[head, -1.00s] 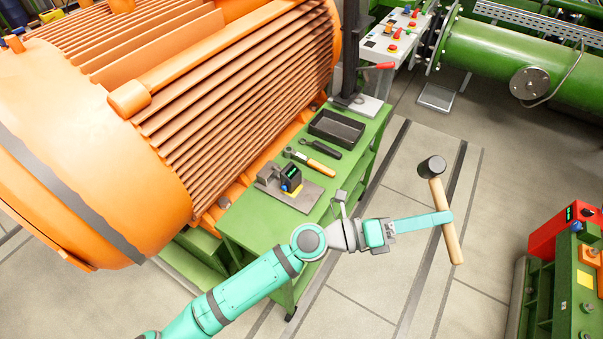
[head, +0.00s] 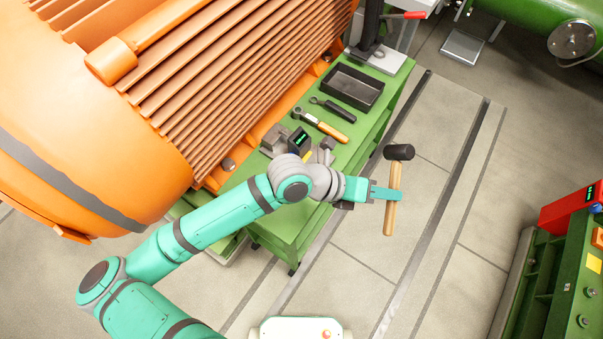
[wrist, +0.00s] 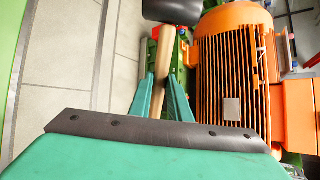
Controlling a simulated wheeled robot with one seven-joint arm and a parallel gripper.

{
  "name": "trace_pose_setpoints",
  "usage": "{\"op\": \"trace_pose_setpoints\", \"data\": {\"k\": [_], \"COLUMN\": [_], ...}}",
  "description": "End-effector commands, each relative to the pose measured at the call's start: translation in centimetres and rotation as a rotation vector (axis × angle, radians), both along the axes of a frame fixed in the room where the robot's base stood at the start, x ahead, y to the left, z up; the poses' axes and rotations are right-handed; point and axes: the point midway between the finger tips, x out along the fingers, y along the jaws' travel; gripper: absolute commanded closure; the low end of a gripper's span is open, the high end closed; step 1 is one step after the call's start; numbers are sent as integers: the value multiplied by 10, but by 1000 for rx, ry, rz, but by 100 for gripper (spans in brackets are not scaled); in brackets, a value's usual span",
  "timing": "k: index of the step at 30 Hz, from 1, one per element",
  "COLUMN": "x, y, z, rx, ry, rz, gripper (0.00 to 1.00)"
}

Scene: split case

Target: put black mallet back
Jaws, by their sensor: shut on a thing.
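The black mallet (head: 399,152) has a black head and a pale wooden handle. My gripper (head: 388,193) is shut on its handle and holds it over the open floor, right of the green bench. In the head view the head is at the top and the handle hangs down. In the wrist view the mallet head (wrist: 173,10) is at the top edge, partly cut off, and the handle runs down between my two fingers (wrist: 163,98).
A green bench (head: 318,177) carries a black tray (head: 353,86), an orange-handled tool (head: 322,125), a black-handled tool (head: 335,109) and a small device. A big orange motor (head: 220,80) stands behind it. A green cabinet with a red box (head: 571,207) is at the right. The floor between is clear.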

Motion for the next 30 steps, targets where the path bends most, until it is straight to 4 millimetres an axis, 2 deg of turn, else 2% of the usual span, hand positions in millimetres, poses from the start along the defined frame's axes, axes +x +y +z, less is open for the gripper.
{"op": "trace_pose_setpoints", "data": {"k": [8, 14, 17, 21, 24, 27, 30], "x": [8, 20, 28, 43, 51, 57, 60], "y": [51, 98, 129, 189, 226, 256, 274], "z": [-36, -56, -65, -74, -73, -70, -67], "rx": [312, 509, 602, 717, 756, 771, 775], "ry": [67, 184, 273, 471, 601, 702, 767], "rz": [267, 516, 666, 924, 1068, 1171, 1233], "gripper": [100, 100, 100, 100, 100, 100, 100]}}
